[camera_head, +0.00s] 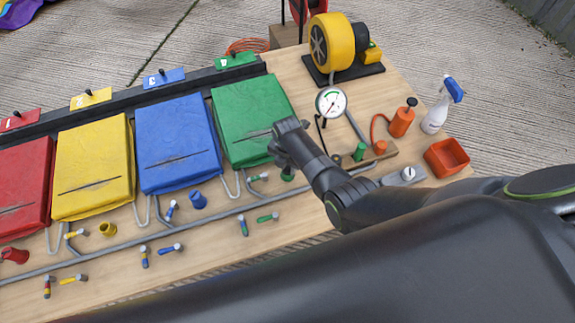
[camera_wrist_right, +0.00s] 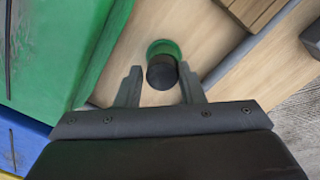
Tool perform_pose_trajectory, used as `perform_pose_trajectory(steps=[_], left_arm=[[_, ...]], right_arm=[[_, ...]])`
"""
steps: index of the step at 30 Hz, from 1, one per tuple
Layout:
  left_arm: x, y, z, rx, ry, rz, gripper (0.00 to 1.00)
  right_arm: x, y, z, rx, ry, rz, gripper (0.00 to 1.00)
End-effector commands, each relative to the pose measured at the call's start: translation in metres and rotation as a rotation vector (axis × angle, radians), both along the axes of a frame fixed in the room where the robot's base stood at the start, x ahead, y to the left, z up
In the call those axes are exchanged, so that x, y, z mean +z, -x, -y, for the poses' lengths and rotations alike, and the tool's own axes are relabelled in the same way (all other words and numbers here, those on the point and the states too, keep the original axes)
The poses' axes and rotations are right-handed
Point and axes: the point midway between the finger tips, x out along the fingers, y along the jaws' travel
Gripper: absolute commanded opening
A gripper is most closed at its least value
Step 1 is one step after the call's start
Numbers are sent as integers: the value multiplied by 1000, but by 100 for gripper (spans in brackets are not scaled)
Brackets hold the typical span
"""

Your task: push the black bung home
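The black bung (camera_wrist_right: 161,74) shows in the right wrist view as a short dark cylinder at the mouth of a green collar (camera_wrist_right: 163,48), above the wooden board. How deep it sits in the collar cannot be told. My right gripper (camera_wrist_right: 159,68) is open, with one finger on each side of the bung and visible gaps between. In the head view my right gripper (camera_head: 281,158) points down beside the green bag and hides the bung; part of the green collar (camera_head: 288,175) shows just below it. My left gripper is not in view.
Green (camera_head: 250,115), blue (camera_head: 176,140), yellow (camera_head: 94,170) and red bags lie along the board. A grey pipe (camera_head: 225,214) and several small valves run in front. A gauge (camera_head: 331,102), yellow blower (camera_head: 335,45), spray bottle (camera_head: 440,108) and orange tray (camera_head: 446,158) stand right.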

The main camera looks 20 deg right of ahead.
Motion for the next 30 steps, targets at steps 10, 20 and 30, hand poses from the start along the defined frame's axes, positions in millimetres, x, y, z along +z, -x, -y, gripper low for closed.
perform_pose_trajectory(steps=[10, 20, 30], left_arm=[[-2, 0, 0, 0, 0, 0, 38], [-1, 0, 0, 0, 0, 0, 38], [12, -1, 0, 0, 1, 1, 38]], right_arm=[[-11, 12, 4, -1, 5, -30, 55], [-9, 12, 5, -2, 9, -32, 55], [37, 8, 2, 0, 5, -16, 55]])
